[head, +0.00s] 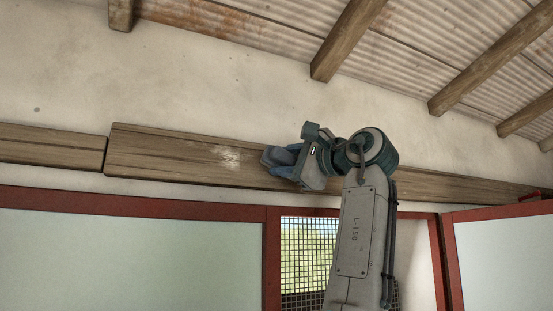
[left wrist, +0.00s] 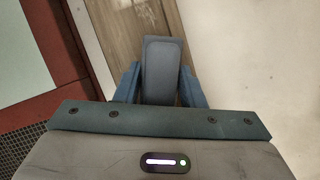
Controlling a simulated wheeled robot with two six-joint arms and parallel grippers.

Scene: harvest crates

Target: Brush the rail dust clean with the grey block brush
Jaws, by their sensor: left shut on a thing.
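A wooden rail (head: 165,152) runs along the wall, and a pale dusty patch (head: 230,157) lies on its face. My left gripper (head: 281,160) is at the rail, just right of the patch, with its fingers pointing left. It is shut on the grey block brush (left wrist: 161,68), which shows between the blue fingers in the left wrist view. In the head view only a small part of the brush (head: 268,154) shows at the fingertips. The brush lies over the rail (left wrist: 142,22) in the wrist view; whether it touches is unclear. My right gripper is out of view.
Red-framed pale panels (head: 130,250) and a mesh window (head: 308,245) lie below the rail. Wooden beams (head: 345,38) and corrugated roofing are above. The plaster wall (head: 200,80) above the rail is bare.

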